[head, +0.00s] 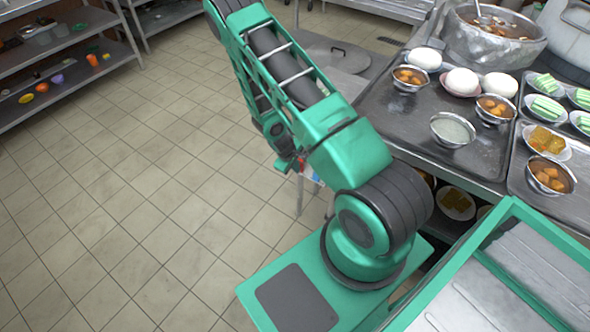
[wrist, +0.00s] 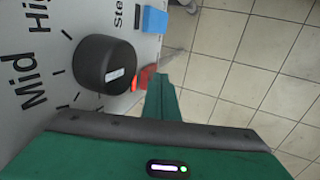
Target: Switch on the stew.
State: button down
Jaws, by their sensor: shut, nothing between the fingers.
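In the wrist view a pale control panel (wrist: 50,95) carries a round black knob (wrist: 105,65) with a whitish mark. Printing beside it reads "Mid", part of "High" and part of "Ste". A blue block (wrist: 155,19) sits on the panel edge near "Ste". A red block (wrist: 147,77) sits beside the knob, with a small glowing red spot (wrist: 134,84) next to it. My green gripper (wrist: 161,82) is shut and empty, its tip close to the red block; I cannot tell whether they touch. In the head view my arm mostly hides the panel (head: 308,172).
A counter (head: 375,112) at the right holds bowls, white buns, plates and a stone-like pot (head: 492,40). A lower shelf under it holds more plates (head: 455,203). Shelving (head: 62,85) stands at the left. The tiled floor (head: 130,200) between is clear.

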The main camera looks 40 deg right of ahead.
jog(key=shift+a+r, duration=0.1)
dwell(0.3)
jog(key=s+a+r, duration=0.2)
jog(key=a+r, duration=0.6)
jog(key=shift+s+a, duration=0.4)
dwell(0.4)
